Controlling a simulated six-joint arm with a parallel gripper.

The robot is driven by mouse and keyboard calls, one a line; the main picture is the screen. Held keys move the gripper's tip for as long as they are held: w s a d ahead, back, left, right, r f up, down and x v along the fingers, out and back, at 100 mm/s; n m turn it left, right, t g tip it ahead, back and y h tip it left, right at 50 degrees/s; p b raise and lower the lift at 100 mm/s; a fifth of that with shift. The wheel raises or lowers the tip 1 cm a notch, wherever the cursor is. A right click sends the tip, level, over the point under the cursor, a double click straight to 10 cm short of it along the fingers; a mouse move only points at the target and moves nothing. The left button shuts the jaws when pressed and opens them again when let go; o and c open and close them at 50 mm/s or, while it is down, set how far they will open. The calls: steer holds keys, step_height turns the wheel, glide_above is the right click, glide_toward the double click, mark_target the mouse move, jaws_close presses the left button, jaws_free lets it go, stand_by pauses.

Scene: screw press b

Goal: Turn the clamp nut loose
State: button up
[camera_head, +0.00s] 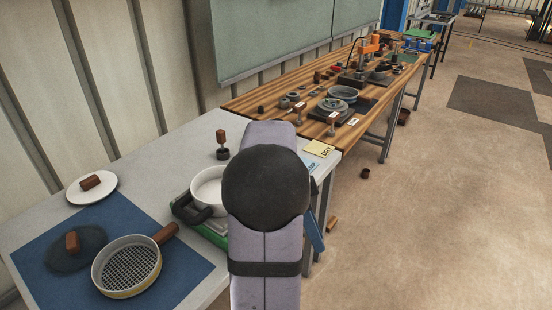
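I cannot make out the clamp nut in this view. An orange-topped device with a dark upright frame (368,47) stands far back on the wooden bench; it may be the press, but it is too small to tell. My arm rises through the middle of the picture, with a large dark round joint, and covers part of the tables. My gripper does not show.
The near grey table (160,160) holds a blue mat (180,265), a sieve (130,266), a white plate (92,188) and a white bowl (207,188). The wooden bench (250,97) beyond is crowded with small parts. Open floor (430,200) lies at right.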

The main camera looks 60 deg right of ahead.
steer(key=w+d+r+t+p, duration=0.2)
steer(key=w+d+r+p, duration=0.1)
steer(key=w+p, duration=0.2)
steer(key=w+d+r+t+p, duration=0.2)
steer(key=w+d+p, duration=0.1)
steer(key=w, duration=0.3)
steer(key=w+d+r+t+p, duration=0.1)
steer(key=w+d+r+p, duration=0.2)
steer(key=w+p, duration=0.3)
steer(key=shift+w+r+n+t+p, duration=0.25)
steer(key=shift+r+n+t+p, duration=0.05)
steer(key=shift+t+p, duration=0.1)
steer(key=shift+f+p, duration=1.2)
steer(key=shift+f, duration=2.5)
steer(key=shift+a, duration=0.1)
jaws_close()
